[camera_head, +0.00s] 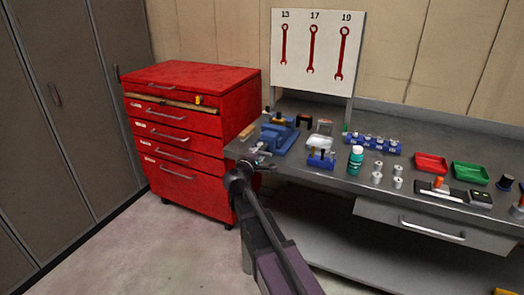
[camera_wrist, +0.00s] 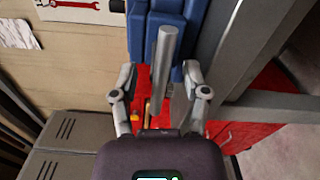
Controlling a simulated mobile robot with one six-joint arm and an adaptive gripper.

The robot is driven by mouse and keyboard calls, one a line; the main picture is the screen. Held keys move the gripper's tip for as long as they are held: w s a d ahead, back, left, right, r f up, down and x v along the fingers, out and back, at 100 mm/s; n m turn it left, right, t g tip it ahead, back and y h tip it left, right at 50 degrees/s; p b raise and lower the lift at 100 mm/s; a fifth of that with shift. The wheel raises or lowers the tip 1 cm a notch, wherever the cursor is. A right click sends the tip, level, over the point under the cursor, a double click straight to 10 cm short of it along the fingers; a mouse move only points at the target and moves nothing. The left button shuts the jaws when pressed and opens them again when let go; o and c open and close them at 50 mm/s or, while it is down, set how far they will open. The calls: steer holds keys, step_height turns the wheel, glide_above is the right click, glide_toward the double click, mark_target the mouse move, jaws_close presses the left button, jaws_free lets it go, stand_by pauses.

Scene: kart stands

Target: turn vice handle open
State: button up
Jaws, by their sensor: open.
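The blue vice (camera_head: 281,136) is on the left end of the grey workbench, and its blue body (camera_wrist: 140,30) fills the top middle of the wrist view. The vice handle (camera_wrist: 165,60), a plain grey metal bar, runs lengthwise down the middle of the wrist view. My gripper (camera_wrist: 159,72) is open, with one finger on each side of the bar and visible gaps on both sides. In the head view, my gripper (camera_head: 256,157) is at the bench's left front corner, just in front of the vice; the handle is too small to make out there.
A red drawer cabinet (camera_head: 180,138) stands left of the bench (camera_head: 335,180). A wrench board (camera_head: 318,50) rises behind the vice. A blue block with tools (camera_head: 321,160), a green-capped bottle (camera_head: 356,158) and several metal cylinders are to the right. Floor at front left is clear.

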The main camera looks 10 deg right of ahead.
steer(key=v, duration=1)
steer(key=shift+s, duration=0.1)
steer(key=s+d+f+m+g+y, duration=0.1)
steer(key=s+d+f+m+g, duration=0.65)
steer(key=d+f, duration=0.2)
steer(key=s+a+f+m+g+y, duration=0.2)
steer(key=s+f+m+g+y, duration=0.45)
steer(key=s, duration=0.65)
step_height(320, 180, up, 15)
steer(key=n+y+p, duration=0.1)
steer(key=y+p, duration=0.2)
steer(key=p, duration=1.4)
steer(key=shift+a+g+p, duration=0.25)
steer(key=shift+g+p, duration=0.05)
